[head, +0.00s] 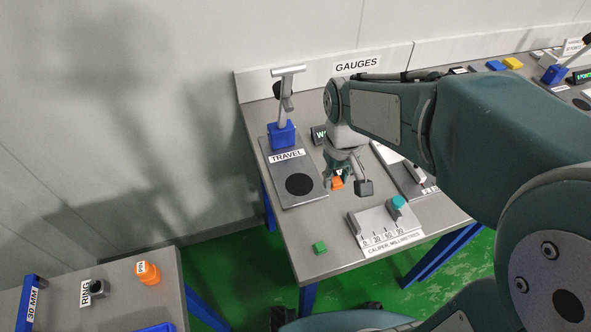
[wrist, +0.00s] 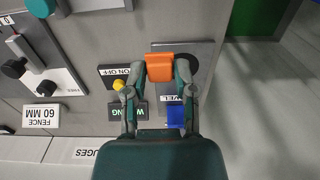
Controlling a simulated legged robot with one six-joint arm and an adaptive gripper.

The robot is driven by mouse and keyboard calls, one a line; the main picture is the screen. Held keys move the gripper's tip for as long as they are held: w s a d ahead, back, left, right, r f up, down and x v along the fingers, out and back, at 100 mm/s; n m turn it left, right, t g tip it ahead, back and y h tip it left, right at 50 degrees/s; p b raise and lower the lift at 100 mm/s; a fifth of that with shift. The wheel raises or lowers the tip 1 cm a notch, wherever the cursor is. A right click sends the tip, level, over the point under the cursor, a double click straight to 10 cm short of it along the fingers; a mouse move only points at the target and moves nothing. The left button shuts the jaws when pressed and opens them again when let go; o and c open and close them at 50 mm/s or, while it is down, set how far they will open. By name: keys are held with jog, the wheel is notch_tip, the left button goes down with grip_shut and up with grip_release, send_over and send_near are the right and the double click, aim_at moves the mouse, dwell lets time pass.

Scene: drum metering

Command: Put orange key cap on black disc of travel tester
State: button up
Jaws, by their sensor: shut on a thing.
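My gripper (head: 346,180) is shut on the orange key cap (head: 337,183), held above the bench just right of the travel tester. The cap also shows between the fingertips in the wrist view (wrist: 160,67). The travel tester (head: 313,197) is a grey plate with a TRAVEL label, a blue block (head: 282,135) and a lever column at its back. Its black disc (head: 299,184) lies bare near the plate's front in the head view. In the wrist view the disc (wrist: 191,63) is partly hidden behind the right finger.
A black box with a yellow button (wrist: 118,85) is beside the tester. A lower table (head: 110,285) is at left.

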aim_at(299, 184)
jog(key=w+a+f, duration=0.3)
jog(key=w, duration=0.2)
jog(key=shift+w+a+f, duration=0.15)
jog(key=shift+a, duration=0.25)
jog(key=w+a+f, duration=0.2)
jog(key=f, duration=0.1)
jog(key=w+a+f, duration=0.1)
jog(key=f, duration=0.1)
jog(key=shift+w, duration=0.15)
jog(key=shift+w+f, duration=0.15)
jog(key=shift+f, duration=1.65)
jog(key=shift+a, duration=0.1)
jog(key=o, duration=0.7)
notch_tip(299, 184, up, 12)
jog(key=shift+r, duration=0.1)
